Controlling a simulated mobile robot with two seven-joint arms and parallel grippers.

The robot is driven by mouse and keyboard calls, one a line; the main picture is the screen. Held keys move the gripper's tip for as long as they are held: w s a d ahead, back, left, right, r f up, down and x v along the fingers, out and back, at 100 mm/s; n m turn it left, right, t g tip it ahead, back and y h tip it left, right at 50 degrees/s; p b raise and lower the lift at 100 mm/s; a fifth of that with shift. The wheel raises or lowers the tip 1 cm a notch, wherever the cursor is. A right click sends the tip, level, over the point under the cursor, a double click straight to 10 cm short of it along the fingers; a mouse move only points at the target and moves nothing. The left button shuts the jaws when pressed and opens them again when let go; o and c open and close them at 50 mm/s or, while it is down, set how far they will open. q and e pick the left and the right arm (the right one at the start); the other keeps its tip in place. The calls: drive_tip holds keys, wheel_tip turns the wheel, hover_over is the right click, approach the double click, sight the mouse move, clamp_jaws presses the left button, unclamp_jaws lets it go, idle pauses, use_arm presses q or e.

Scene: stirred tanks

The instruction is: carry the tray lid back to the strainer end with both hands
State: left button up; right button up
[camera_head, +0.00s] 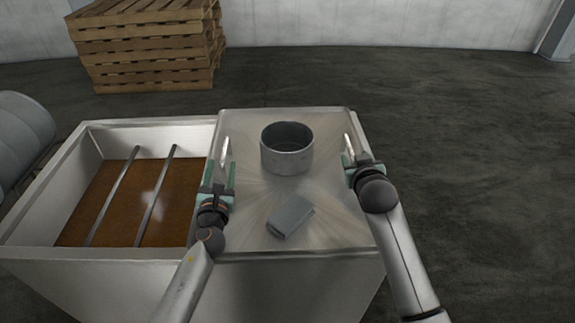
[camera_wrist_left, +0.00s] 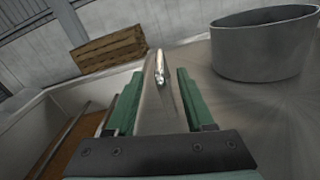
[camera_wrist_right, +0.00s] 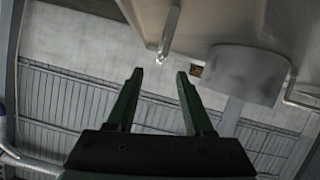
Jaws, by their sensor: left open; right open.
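The tray lid (camera_head: 240,122) is a flat metal sheet over the right part of the tank. An upright metal handle (camera_head: 226,149) shows near its left edge and another handle (camera_head: 349,147) near its right edge. My left gripper (camera_head: 221,168) is open, with its fingers on either side of the left handle, which also shows between them in the left wrist view (camera_wrist_left: 160,85). My right gripper (camera_head: 355,162) is open by the right handle. In the right wrist view that handle (camera_wrist_right: 167,38) appears beyond the fingertips; contact cannot be told.
A round metal pot (camera_head: 287,160), perhaps the strainer, and a small grey block (camera_head: 290,216) are on the lid. The tank's open left part holds brown liquid (camera_head: 105,185), crossed by two metal bars (camera_head: 155,195). Wooden pallets (camera_head: 147,45) are stacked behind. Floor at right is clear.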

sight(225, 147)
use_arm(q)
drive_tip(key=shift+w+a, duration=0.2)
drive_tip(key=shift+w, duration=3.9)
use_arm(e)
drive_tip(key=shift+x, duration=4.1)
use_arm(q)
clamp_jaws()
use_arm(e)
clamp_jaws()
use_arm(q)
drive_tip(key=shift+w+r, duration=0.1)
drive_tip(key=shift+r, duration=0.2)
use_arm(e)
drive_tip(key=shift+w+r, duration=0.1)
drive_tip(key=shift+r, duration=0.2)
